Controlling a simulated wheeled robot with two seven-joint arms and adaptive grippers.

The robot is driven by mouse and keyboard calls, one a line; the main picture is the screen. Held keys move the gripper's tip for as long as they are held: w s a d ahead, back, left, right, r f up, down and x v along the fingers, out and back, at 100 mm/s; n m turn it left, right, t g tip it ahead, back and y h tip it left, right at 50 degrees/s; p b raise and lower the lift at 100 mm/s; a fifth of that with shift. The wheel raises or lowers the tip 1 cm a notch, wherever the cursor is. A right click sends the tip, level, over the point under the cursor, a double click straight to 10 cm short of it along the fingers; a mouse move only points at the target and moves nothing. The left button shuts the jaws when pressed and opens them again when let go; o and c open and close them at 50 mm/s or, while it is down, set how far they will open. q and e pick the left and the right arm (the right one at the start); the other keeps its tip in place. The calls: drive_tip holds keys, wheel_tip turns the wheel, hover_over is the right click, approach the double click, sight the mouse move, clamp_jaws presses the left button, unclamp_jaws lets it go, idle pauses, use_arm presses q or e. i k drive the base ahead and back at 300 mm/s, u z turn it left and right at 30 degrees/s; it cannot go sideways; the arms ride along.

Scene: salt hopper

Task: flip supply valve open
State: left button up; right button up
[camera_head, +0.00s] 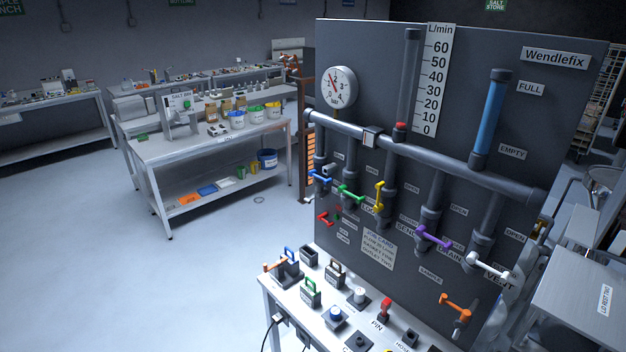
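A dark upright panel (470,100) carries grey piping with several coloured valve handles. From left to right these are a blue handle (320,178), a green handle (350,193), a yellow handle (379,196), a purple handle (433,238) and a white handle (489,266). A red handle (325,218) sits low at the left, and an orange handle (456,308) low at the right. The purple one is near a DRAIN label, the white one near VENT. I cannot read which valve is labelled supply. Neither of my grippers is in view.
A dial gauge (339,88), a flow tube (407,85) with a red float and a blue level tube (490,115) are on the panel. A white bench (283,305) with small fixtures stands before it. Workbenches (205,148) stand behind left; the floor (110,260) at left is clear.

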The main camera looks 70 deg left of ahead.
sight(314, 173)
drive_tip(key=i, duration=0.45)
drive_tip(key=u, duration=2.6)
